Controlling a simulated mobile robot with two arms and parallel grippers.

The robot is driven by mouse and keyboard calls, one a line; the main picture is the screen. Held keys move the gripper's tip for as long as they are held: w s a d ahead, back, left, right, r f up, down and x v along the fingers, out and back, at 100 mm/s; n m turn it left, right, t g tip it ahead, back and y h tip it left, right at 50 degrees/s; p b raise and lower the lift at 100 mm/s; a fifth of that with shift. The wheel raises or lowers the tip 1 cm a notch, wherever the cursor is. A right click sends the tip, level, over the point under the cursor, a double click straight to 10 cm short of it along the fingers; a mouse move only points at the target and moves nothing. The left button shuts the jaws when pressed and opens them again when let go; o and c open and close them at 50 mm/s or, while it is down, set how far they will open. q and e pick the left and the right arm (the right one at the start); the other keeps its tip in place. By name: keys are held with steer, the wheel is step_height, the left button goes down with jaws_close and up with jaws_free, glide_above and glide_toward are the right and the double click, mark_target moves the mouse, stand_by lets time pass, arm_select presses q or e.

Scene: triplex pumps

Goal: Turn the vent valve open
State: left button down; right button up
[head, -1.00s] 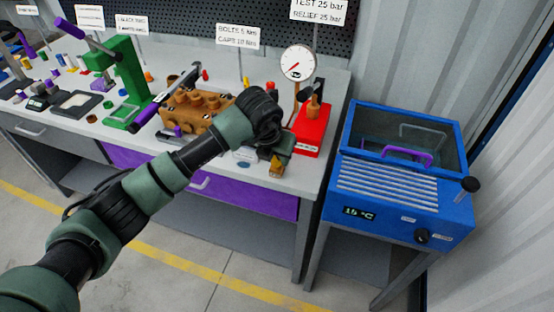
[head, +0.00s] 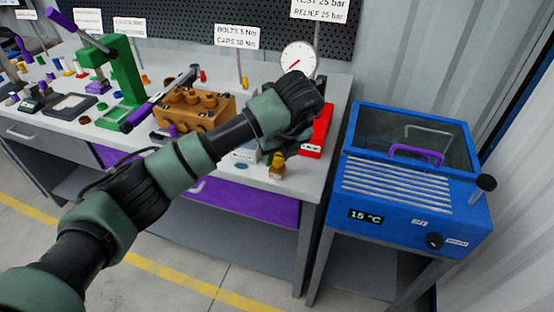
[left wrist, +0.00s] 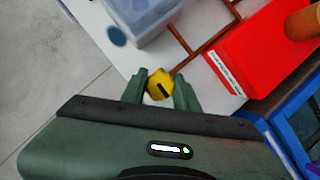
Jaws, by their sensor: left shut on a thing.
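The vent valve's yellow knob (left wrist: 160,84) has a dark mark on its top and sits between the two fingers of my left gripper (left wrist: 160,91) in the left wrist view. The fingers are shut on it from both sides. In the head view the small brass valve (head: 277,171) stands at the front right edge of the bench, with its knob below my left gripper (head: 281,152). My dark wrist and hand hide part of the area above it. My right gripper is not in view.
A brown pump block (head: 190,107) and a green press (head: 125,75) are to the left. A blue tank (head: 400,200) stands right of the bench.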

arm_select(q)
steer(key=shift+n, duration=0.4)
steer(key=c, duration=1.1)
jaws_free()
steer(key=shift+o, duration=0.2)
steer(key=b+v, duration=0.1)
steer(key=v, duration=0.7)
steer(key=shift+w+d+f, duration=0.1)
steer(key=shift+w+d, duration=0.05)
